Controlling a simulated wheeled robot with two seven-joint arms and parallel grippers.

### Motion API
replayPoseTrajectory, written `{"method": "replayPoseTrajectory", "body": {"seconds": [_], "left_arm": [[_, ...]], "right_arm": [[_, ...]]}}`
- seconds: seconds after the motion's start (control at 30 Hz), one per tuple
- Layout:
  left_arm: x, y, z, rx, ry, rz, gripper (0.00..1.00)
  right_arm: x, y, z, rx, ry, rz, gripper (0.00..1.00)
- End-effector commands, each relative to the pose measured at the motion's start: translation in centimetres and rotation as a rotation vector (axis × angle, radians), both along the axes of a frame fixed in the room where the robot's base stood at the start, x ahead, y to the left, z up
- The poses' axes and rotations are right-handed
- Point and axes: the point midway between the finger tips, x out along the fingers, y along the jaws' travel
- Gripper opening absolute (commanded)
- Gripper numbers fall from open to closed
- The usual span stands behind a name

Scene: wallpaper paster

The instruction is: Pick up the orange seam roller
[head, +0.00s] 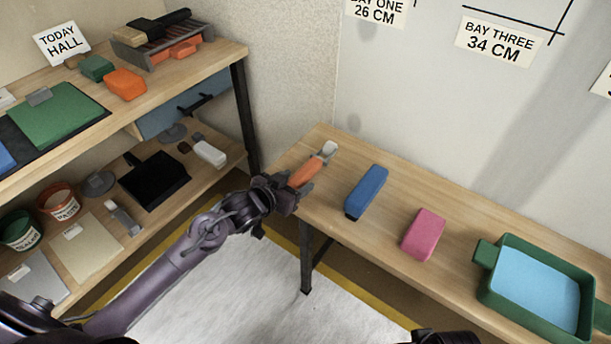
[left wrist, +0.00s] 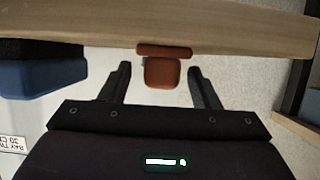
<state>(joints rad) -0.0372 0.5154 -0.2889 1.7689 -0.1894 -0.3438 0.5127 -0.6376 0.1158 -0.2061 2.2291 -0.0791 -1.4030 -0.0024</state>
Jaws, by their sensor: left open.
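The orange seam roller (head: 305,173) lies on the bench at its left end, its pale roller head (head: 329,149) pointing away to the back right. My left gripper (head: 288,188) is at the near end of its handle. In the left wrist view the orange handle end (left wrist: 162,73) sits between the two spread fingers, with a visible gap on each side. The left gripper (left wrist: 160,80) is open and holds nothing. A dark part of my body shows at the bottom edge of the head view; my right gripper's jaws are not visible.
On the bench (head: 335,222), a blue block (head: 367,190), a pink block (head: 424,234) and a green tray (head: 487,253) stand to the right of the roller. A shelf unit (head: 217,62) with tools and pots is at the left. The wall is behind the bench.

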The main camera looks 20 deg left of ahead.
Motion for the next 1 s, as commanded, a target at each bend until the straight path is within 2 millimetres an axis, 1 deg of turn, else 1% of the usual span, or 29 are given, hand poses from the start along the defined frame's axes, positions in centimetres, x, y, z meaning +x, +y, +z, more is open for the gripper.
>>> {"method": "replayPoseTrajectory", "body": {"seconds": [0.03,0.2,0.47,0.57,0.83,1.0], "left_arm": [[0.9,-0.2,-0.3,-0.001,-0.003,0.001,0.56],[2.5,-0.8,-1.0,0.001,-0.001,0.001,0.56],[2.7,-0.9,-1.1,0.002,0.0,0.0,0.56],[2.7,-0.9,-1.1,0.002,0.0,0.0,0.45],[2.7,-0.9,-1.1,0.002,0.0,0.0,0.09],[2.7,-0.9,-1.0,0.002,-0.002,0.0,0.08]], "right_arm": [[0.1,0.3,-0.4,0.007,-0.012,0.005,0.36],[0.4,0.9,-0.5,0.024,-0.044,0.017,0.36],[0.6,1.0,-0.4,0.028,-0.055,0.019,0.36],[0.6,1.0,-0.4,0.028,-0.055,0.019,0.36],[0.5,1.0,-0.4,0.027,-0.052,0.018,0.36],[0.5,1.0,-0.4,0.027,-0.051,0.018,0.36]]}}
